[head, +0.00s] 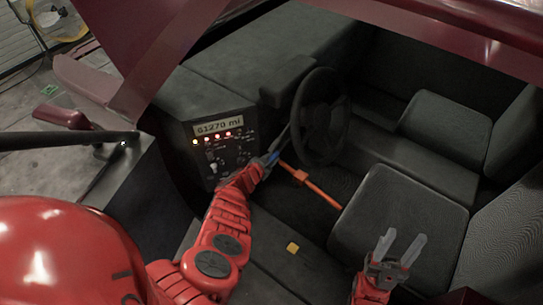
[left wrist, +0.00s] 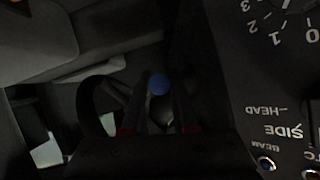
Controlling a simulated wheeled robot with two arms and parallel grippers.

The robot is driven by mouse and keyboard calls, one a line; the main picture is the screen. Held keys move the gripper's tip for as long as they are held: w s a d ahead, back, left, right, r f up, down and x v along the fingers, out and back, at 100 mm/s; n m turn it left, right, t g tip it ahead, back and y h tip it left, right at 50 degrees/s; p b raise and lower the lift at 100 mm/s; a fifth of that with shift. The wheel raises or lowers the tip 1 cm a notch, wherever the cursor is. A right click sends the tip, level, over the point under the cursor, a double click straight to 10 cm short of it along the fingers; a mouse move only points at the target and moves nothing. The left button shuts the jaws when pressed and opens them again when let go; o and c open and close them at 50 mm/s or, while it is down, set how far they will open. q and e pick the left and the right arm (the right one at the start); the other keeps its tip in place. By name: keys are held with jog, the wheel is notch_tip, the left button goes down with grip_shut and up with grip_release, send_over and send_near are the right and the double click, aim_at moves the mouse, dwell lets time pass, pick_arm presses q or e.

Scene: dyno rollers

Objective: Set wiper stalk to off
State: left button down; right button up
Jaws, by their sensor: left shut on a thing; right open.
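The dark steering wheel (head: 318,112) stands right of the instrument panel. My left gripper (head: 272,157) is beside the panel, left of and below the wheel. It is shut on a blue-ended stalk, which I take to be the wiper stalk; its blue end (left wrist: 159,84) shows between the fingers in the left wrist view. Most of the stalk is hidden by the gripper and shadow, and I cannot read its setting. My right gripper (head: 402,252) is open and empty, in front of the nearer seat.
The panel (head: 222,150) carries a mileage display, lit red lamps and dials; its labels also show in the left wrist view (left wrist: 280,110). An orange bar (head: 318,187) slants below the wheel. A yellow block (head: 292,248) lies nearer me. Two dark seat cushions (head: 400,212) are at right.

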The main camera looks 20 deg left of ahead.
pick_arm(q)
jog(key=shift+r+g+p, duration=0.3)
jog(key=shift+p, duration=0.15)
dwell(0.3)
jog(key=c, duration=0.7)
grip_release()
jog(key=shift+s+r+p, duration=0.25)
jog(key=shift+s+p, duration=0.1)
jog(key=shift+p, duration=0.2)
jog(key=p+v, duration=0.2)
jog(key=shift+s+r, duration=0.15)
jog(key=shift+r, duration=0.25)
jog(key=shift+f+p+v, duration=0.15)
jog(key=shift+p+v, duration=1.2)
jog(key=shift+v, duration=2.1)
jog(key=shift+f+p+v, duration=0.2)
jog(key=shift+p+v, duration=1.1)
jog(key=shift+v, duration=2.2)
